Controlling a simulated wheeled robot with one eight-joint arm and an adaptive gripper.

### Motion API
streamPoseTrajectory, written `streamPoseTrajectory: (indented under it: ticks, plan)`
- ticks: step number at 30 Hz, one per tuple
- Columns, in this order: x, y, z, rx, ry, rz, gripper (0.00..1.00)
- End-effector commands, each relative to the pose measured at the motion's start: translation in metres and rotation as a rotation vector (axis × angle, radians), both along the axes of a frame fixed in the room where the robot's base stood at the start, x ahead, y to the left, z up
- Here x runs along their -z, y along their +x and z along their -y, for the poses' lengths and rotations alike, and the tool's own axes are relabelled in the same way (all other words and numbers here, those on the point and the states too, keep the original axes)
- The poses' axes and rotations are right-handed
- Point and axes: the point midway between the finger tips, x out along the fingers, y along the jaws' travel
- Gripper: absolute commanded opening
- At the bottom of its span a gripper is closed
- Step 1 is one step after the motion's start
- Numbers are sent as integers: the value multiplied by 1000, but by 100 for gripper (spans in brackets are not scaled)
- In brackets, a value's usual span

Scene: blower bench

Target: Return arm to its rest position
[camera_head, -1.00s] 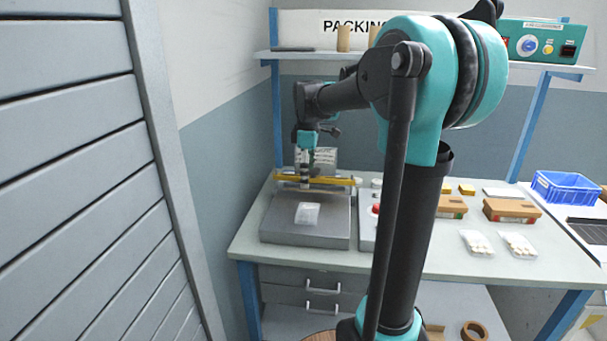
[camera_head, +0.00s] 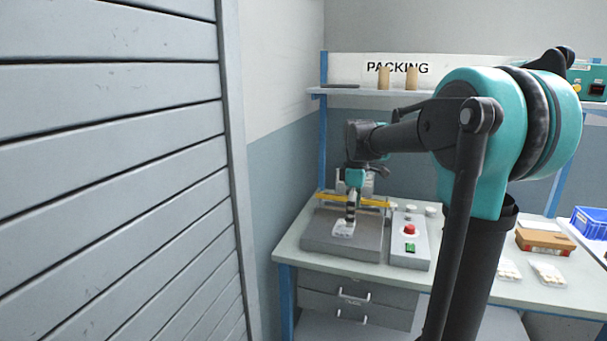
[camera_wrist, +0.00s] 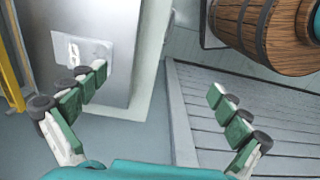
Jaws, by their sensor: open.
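My arm (camera_head: 400,135) reaches left over the bench, with my gripper (camera_wrist: 158,82) pointing down above a grey flat-topped machine (camera_head: 325,238). In the wrist view the two green-padded fingers are wide apart, with nothing between them. A small clear packet with pale contents (camera_head: 343,230) lies on the machine's top. It also shows in the wrist view (camera_wrist: 85,52), beside the left finger. In the head view the gripper's tip overlaps the packet's back edge, and I cannot tell whether they touch.
A yellow bar (camera_head: 375,201) crosses the machine's back. A control box with a red button (camera_head: 409,230) stands to its right. A shelf (camera_head: 440,97) runs above. A slatted grey shutter (camera_head: 110,150) fills the left. A wooden barrel (camera_wrist: 265,30) shows in the wrist view.

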Motion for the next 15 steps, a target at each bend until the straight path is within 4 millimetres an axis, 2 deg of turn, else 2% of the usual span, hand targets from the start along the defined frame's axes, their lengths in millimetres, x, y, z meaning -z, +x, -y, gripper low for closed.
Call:
streamPoseTrajectory:
  ticks: [8, 15]
  plan:
    - [21, -19, 6, 130, 5, 39, 100]
    - [51, -49, 14, 321, 22, 92, 100]
